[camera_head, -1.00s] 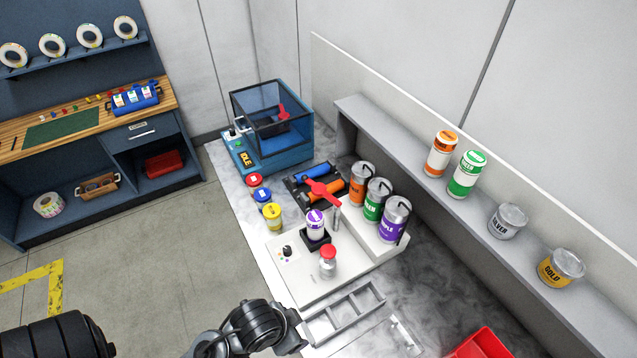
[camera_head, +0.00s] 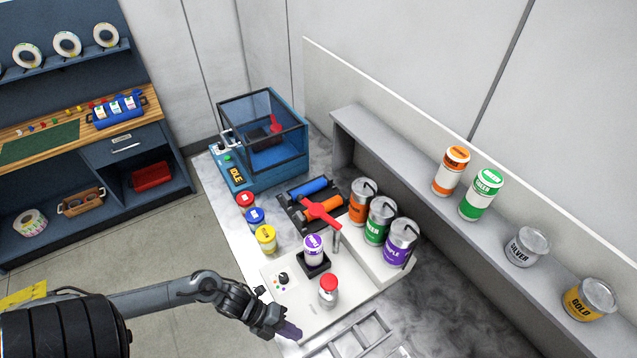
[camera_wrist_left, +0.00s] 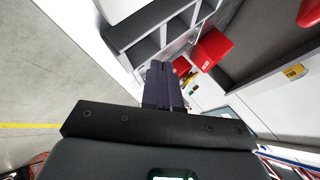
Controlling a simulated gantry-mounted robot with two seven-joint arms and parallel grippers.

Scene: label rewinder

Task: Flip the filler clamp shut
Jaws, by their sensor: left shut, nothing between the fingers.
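The white filler machine (camera_head: 277,312) stands on the counter. A small purple-labelled can (camera_head: 313,250) sits in its black holder. A red crossed handle (camera_head: 320,213) is behind that can, beside a metal post (camera_head: 337,242). A red-topped metal cylinder (camera_head: 328,291) stands nearer the front. I cannot tell which part is the filler clamp, or whether it is shut. My left gripper (camera_head: 290,333) is shut and empty by the machine's front left edge, left of the red-topped cylinder. Its closed dark fingers (camera_wrist_left: 163,86) also show in the left wrist view. My right gripper is out of view.
Orange, green and purple paint cans (camera_head: 379,221) stand at the machine's back right. Small red, blue and yellow pots (camera_head: 255,217) line the counter's left edge. A grey divided tray (camera_head: 352,339) lies in front. A blue clear-walled box (camera_head: 262,140) stands behind.

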